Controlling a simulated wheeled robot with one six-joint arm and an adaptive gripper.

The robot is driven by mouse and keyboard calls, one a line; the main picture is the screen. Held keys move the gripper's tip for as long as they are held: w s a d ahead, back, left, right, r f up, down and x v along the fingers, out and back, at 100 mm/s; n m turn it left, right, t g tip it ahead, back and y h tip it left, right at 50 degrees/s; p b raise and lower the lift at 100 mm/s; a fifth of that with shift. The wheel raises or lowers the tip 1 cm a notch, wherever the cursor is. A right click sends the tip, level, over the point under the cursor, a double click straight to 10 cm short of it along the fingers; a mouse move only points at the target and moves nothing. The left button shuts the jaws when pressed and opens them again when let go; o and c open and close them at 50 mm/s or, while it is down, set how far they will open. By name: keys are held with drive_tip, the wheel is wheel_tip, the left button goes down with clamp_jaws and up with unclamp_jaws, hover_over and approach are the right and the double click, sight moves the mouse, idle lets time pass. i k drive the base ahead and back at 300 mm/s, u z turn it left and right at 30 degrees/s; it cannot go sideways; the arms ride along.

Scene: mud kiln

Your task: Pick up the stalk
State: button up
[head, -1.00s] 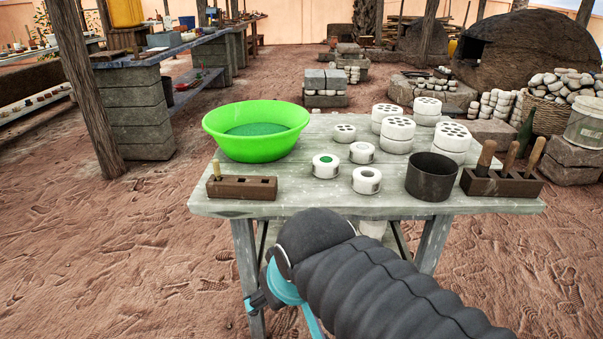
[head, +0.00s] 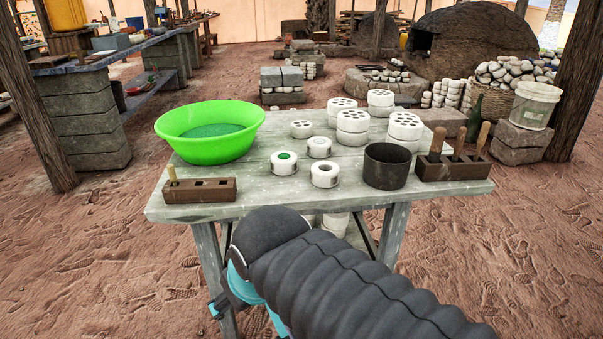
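A thin, short tan stick, which looks like the stalk (head: 172,175), stands upright in the left hole of a brown block (head: 214,196). The block lies at the front left of the grey wooden table (head: 270,205), and its other holes look empty. My dark ribbed arm comes in from the lower right. My gripper (head: 220,306) shows only in part, as black and teal pieces below the table's front edge, lower than the block and apart from it. The arm hides most of it, and its fingers cannot be made out.
A green basin (head: 208,150) stands behind the brown block. White perforated discs, white rings and a dark pot (head: 387,168) stand at the middle and right. A second brown block (head: 452,168) holds several wooden-handled tools. The front strip of the tabletop is clear.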

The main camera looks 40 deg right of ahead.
sight(171, 167)
drive_tip(key=z, duration=0.1)
drive_tip(key=k, duration=1)
drive_tip(key=u, duration=1)
drive_tip(key=i, duration=0.65)
drive_tip(key=z, duration=0.65)
drive_tip(key=i, duration=0.5)
drive_tip(key=z, duration=0.65)
